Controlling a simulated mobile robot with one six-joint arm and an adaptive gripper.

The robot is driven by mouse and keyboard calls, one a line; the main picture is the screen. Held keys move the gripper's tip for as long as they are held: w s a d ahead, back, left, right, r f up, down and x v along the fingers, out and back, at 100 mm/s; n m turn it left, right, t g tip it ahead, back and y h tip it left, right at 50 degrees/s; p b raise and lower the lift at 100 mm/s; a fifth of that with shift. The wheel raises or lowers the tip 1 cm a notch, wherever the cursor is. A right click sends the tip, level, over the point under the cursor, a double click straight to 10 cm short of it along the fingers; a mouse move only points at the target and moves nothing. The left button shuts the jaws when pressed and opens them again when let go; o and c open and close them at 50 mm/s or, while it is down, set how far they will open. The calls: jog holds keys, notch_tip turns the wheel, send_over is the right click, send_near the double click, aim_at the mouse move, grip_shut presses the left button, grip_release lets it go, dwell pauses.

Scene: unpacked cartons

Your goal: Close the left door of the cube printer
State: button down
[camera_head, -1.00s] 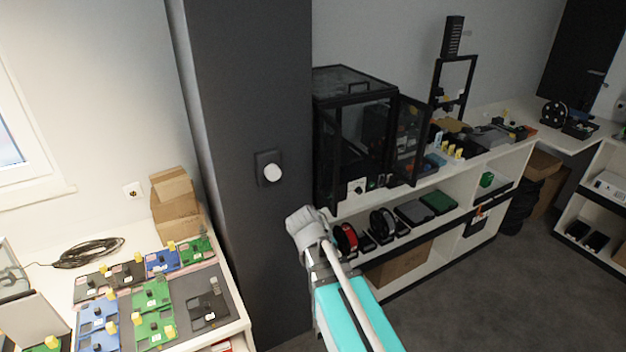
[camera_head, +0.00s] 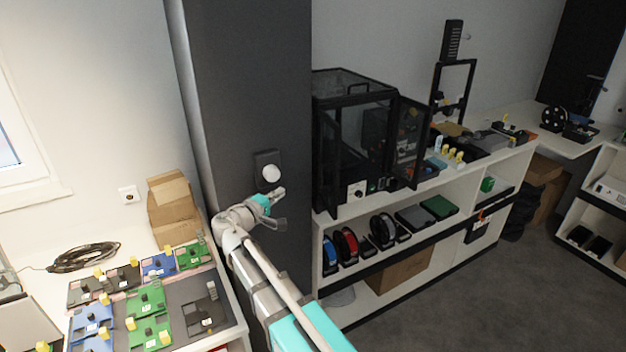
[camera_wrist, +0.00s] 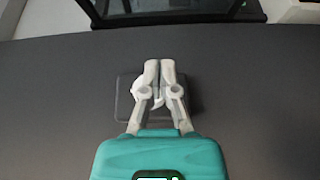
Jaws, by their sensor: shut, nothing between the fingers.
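The cube printer (camera_head: 352,88) is a black-framed box with clear panels on the white shelf unit, right of the dark pillar. Its left door (camera_head: 329,165) stands open at the near left corner, swung out toward me. Its right door (camera_head: 411,140) also stands open. My gripper (camera_head: 281,192) is in front of the pillar, left of the left door and apart from it. In the wrist view my gripper (camera_wrist: 160,66) has its fingers together and empty. A black frame edge (camera_wrist: 180,17), probably the printer's, shows at the top there.
The dark pillar (camera_head: 250,90) with a round white knob (camera_head: 271,174) is close behind my gripper. Grey floor (camera_head: 465,290) is clear at right.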

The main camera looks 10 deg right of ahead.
aim_at(322, 167)
jog(key=shift+w+d, duration=0.1)
dwell(0.4)
jog(key=s+d+x, duration=0.2)
jog(key=x, duration=1)
jog(key=shift+w, duration=0.2)
jog(key=shift+s+d, duration=0.1)
jog(key=shift+d, duration=0.15)
jog(key=shift+d+n+t+y, duration=0.25)
jog(key=shift+n+t+y, duration=0.05)
jog(key=shift+t, duration=0.1)
